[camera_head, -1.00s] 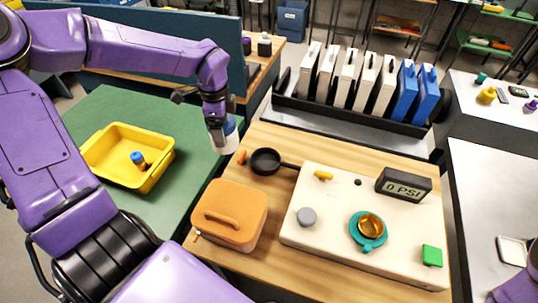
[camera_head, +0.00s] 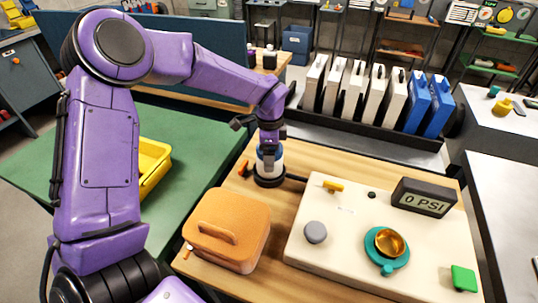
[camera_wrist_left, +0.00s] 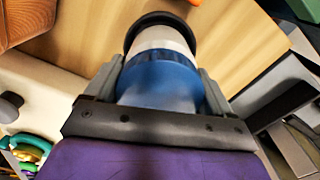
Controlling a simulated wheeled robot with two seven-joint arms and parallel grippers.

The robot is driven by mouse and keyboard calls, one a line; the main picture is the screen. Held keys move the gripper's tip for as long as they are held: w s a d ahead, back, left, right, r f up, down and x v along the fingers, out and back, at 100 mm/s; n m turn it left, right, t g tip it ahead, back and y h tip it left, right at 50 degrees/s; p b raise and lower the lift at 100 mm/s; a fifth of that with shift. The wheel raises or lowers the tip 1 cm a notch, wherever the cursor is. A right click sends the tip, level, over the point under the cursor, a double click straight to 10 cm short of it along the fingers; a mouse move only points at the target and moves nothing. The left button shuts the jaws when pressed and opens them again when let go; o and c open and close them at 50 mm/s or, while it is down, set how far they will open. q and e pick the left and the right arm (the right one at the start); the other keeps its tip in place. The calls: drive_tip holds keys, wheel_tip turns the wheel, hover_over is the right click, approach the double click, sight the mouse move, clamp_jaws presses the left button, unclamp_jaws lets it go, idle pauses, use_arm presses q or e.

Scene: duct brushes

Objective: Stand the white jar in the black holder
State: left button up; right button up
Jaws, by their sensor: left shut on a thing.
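The white jar (camera_head: 270,165) with a blue upper part is in my left gripper (camera_head: 268,146). The jar is upright and its lower end is at the round black holder (camera_head: 269,181) on the wooden table. In the left wrist view the gripper's fingers (camera_wrist_left: 160,85) are shut on the jar's blue part (camera_wrist_left: 158,72), and the black holder's rim (camera_wrist_left: 158,17) curves around the jar's far end. I cannot tell whether the jar rests on the holder's bottom. My right gripper is not in view.
An orange case (camera_head: 228,229) stands in front of the holder. A cream panel (camera_head: 330,262) with a gauge (camera_head: 424,198) and knobs lies to the right. A rack of white and blue cases (camera_head: 375,95) stands behind. A yellow tray (camera_head: 152,165) is partly hidden by my arm.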

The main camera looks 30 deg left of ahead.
use_arm(q)
drive_tip(key=shift+f, duration=0.75)
drive_tip(key=shift+f+b, duration=0.35)
drive_tip(key=shift+b, duration=0.15)
drive_tip(key=o, duration=1)
drive_tip(key=shift+r, duration=0.25)
drive_tip(key=shift+r+p, duration=0.5)
drive_tip(key=shift+p, duration=0.3)
wheel_tip(320, 180, up, 11)
drive_tip(key=shift+r+b, duration=0.2)
drive_tip(key=shift+b, duration=0.65)
